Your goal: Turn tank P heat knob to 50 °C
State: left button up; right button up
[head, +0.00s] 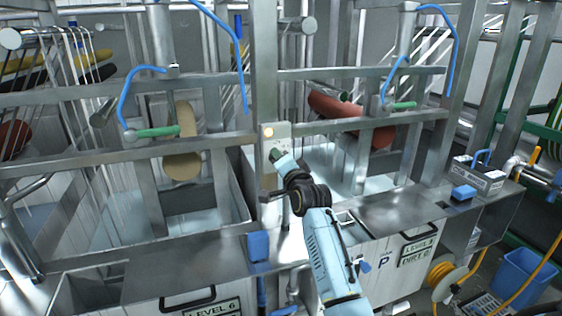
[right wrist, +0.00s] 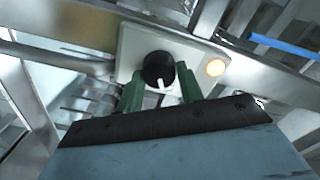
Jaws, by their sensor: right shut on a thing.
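The heat knob (right wrist: 158,70) is a round black dial with a white pointer mark, mounted on a pale control box (head: 283,137). In the right wrist view the pointer faces down toward my gripper. My right gripper (right wrist: 160,88) has its green fingers closed on either side of the knob. In the head view my right gripper (head: 275,154) reaches the box, and its fingers and wrist hide the knob. A lit amber lamp (right wrist: 215,67) sits beside the knob. No temperature scale is readable. My left gripper is not in view.
Steel frame posts and rails (head: 265,60) surround the box closely. Blue hoses with green handles (head: 158,131) hang on both sides. A metal counter (head: 190,260) with a blue block (head: 258,246) lies below. A blue bin (head: 524,278) stands at the right.

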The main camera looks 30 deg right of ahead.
jog(key=o, duration=1)
jog(key=b+v, duration=0.2)
jog(key=v, duration=1.1)
jog(key=shift+s, duration=0.25)
